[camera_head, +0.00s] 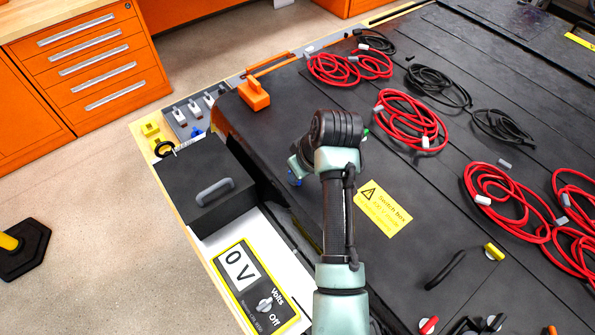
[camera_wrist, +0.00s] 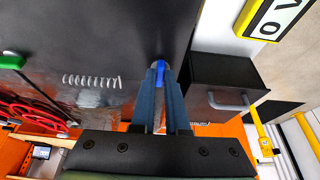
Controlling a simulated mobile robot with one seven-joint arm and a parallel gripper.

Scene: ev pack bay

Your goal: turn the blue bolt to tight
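The blue bolt (camera_wrist: 160,67) shows at my fingertips in the wrist view, near the dark panel. It has a round blue end and a narrow part running down between the fingers. My gripper (camera_wrist: 160,80) has one finger on each side of this narrow part, with little or no gap, and looks shut on it. In the head view, my gripper (camera_head: 294,172) is largely hidden behind my wrist, over the near left part of the black pack. A bit of blue shows just below it. Markings showing the bolt's tight position cannot be made out.
A dark box with a grey handle (camera_head: 215,192) stands left of the gripper, with a 0 V meter (camera_head: 254,283) nearer. An orange clamp-like piece (camera_head: 254,95) sits on the pack's edge. Red cable coils (camera_head: 410,120) and a yellow label (camera_head: 383,208) lie to the right.

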